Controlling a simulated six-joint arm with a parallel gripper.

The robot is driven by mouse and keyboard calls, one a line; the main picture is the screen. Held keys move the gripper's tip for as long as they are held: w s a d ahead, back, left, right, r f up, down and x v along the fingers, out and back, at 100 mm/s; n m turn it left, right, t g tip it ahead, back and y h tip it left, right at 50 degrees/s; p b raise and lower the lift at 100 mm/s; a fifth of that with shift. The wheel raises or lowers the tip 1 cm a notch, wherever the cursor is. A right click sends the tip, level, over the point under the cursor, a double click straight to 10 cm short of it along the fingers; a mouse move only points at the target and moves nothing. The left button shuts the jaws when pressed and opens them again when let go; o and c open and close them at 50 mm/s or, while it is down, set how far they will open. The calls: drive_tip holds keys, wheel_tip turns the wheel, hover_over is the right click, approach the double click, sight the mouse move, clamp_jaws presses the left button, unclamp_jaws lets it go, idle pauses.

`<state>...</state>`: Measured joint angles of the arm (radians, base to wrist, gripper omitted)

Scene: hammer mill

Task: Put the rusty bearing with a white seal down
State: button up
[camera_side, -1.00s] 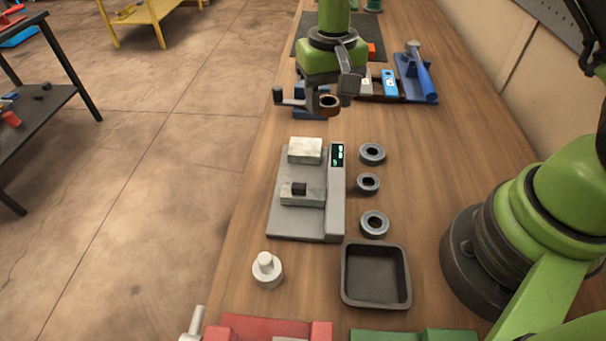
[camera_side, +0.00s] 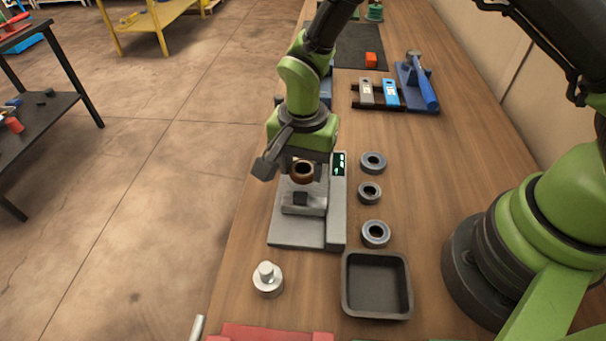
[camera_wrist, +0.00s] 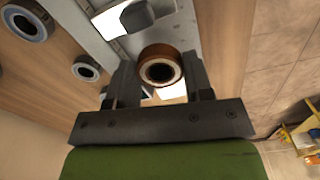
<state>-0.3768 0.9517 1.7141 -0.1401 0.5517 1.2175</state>
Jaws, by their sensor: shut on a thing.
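The rusty bearing with a white seal (camera_side: 302,171) is a brown ring with a pale inner ring. My gripper (camera_side: 301,170) is shut on it and holds it over the grey device with a small display (camera_side: 339,196). In the wrist view the bearing (camera_wrist: 161,70) sits between the two dark fingers of my gripper (camera_wrist: 160,78), its pale seal facing the camera. In the side view it appears above the device's back part, behind the dark block. The gap below it is hard to judge.
Several grey bearings (camera_side: 370,193) lie in a column right of the device. An empty dark tray (camera_side: 347,287) stands in front of them. A white stepped cylinder (camera_side: 267,280) stands at front left. A blue stand with a hammer (camera_side: 420,84) is at the back right.

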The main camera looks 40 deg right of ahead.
sight(303, 168)
drive_tip(key=shift+f, duration=1.5)
drive_tip(key=shift+f, duration=0.15)
drive_tip(key=o, duration=0.7)
drive_tip(key=shift+o, duration=0.2)
